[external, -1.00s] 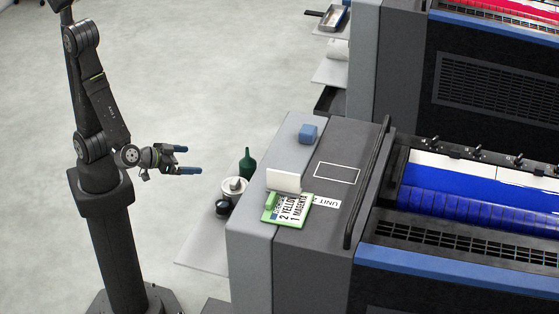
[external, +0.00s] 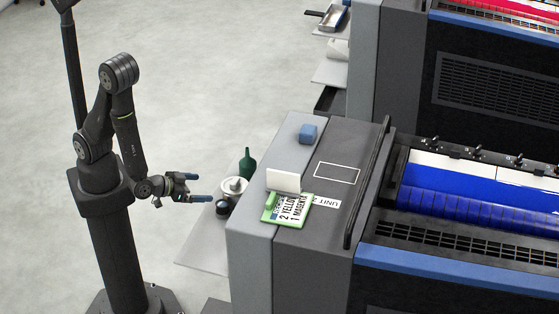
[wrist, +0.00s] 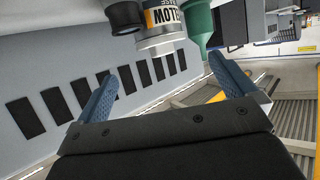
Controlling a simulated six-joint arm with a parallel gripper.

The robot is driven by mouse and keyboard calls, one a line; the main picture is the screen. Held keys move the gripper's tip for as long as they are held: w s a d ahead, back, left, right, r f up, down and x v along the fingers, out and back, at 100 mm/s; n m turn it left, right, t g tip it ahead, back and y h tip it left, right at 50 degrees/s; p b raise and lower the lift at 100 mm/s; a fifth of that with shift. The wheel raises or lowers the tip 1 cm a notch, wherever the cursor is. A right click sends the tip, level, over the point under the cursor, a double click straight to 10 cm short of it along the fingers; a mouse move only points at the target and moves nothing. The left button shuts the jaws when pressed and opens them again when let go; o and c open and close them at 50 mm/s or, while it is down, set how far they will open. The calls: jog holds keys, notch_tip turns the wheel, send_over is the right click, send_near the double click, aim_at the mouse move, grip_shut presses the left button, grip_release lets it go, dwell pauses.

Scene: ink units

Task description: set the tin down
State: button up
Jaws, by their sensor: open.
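The tin (external: 233,187) is a pale metal can beside the printing unit's near left side, above the grey shelf (external: 200,256). In the wrist view my gripper (wrist: 163,68) is empty, and the tin lies beyond the gap between the fingers. No finger appears to touch it.
A dark round jar (external: 222,208) stands close in front of the tin, and a green bottle (external: 247,164) close behind it. The printing unit's grey side (external: 250,262) rises just right. A green-edged card (external: 271,215) and blue block (external: 308,133) lie on its top.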

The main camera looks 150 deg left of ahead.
aim_at(230, 188)
jog(key=x, duration=1.4)
jog(key=shift+w+a+f, duration=0.1)
jog(key=shift+a, duration=0.1)
jog(key=c, duration=1.5)
jog(key=shift+o, duration=0.2)
